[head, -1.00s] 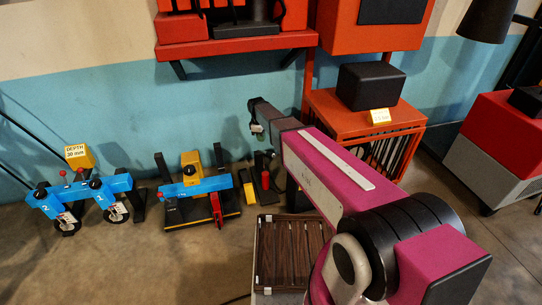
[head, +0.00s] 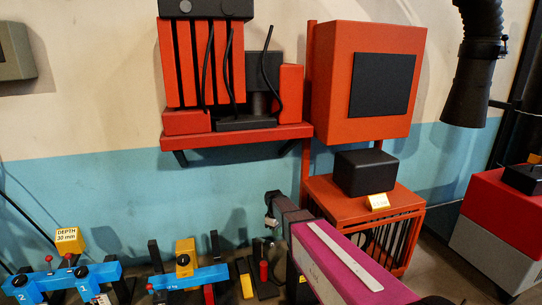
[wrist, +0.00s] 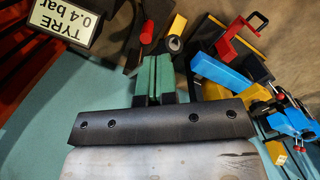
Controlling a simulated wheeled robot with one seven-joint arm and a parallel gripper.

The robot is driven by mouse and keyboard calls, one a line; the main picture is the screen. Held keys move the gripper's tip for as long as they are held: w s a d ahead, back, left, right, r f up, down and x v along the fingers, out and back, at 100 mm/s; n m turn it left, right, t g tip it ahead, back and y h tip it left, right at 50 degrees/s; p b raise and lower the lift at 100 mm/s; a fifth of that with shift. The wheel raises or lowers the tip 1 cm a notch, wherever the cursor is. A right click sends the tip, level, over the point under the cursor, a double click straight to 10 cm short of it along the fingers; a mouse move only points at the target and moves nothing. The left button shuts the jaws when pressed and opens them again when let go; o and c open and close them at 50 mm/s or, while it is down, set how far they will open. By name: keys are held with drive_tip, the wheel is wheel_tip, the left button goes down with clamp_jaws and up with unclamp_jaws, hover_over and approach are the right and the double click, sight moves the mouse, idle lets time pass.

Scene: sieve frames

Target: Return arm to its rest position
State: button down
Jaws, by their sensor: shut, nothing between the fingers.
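My magenta arm (head: 345,265) reaches up from the lower right in the head view, with a grey end section (head: 287,207). In the wrist view my gripper (wrist: 153,62) shows as two green-faced fingers pressed side by side above a dark bolted bar (wrist: 165,121). The fingers are shut with nothing between them. In the head view the fingers are too small to make out clearly.
A black box (head: 365,172) sits on an orange cage (head: 340,200) near my arm. A red shelf (head: 240,136) and orange cabinet (head: 350,85) stand on the wall behind. Blue fixtures (head: 190,277) are at lower left. A tyre sign (wrist: 75,25) is near the fingers.

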drive_tip(key=s+d+r+m, duration=0.2)
drive_tip(key=s+d+m, duration=0.3)
drive_tip(key=s+d, duration=0.3)
drive_tip(key=s+d+r+m, duration=0.2)
drive_tip(key=s+d+m, duration=0.4)
drive_tip(key=s, duration=0.5)
drive_tip(key=d, duration=0.2)
drive_tip(key=shift+s+d+r+y, duration=0.15)
drive_tip(key=shift+s+d+y, duration=0.15)
drive_tip(key=shift+s+y, duration=0.1)
drive_tip(key=w+a+r+n, duration=0.1)
drive_tip(key=w+a, duration=0.8)
drive_tip(key=w, duration=0.4)
drive_tip(key=w+a+r+n, duration=0.1)
drive_tip(key=w+a+n, duration=0.1)
drive_tip(key=w+a, duration=0.7)
drive_tip(key=w, duration=0.5)
drive_tip(key=shift+w+a+r+y, duration=0.15)
drive_tip(key=shift+a+r+y, duration=0.1)
drive_tip(key=shift+y, duration=0.15)
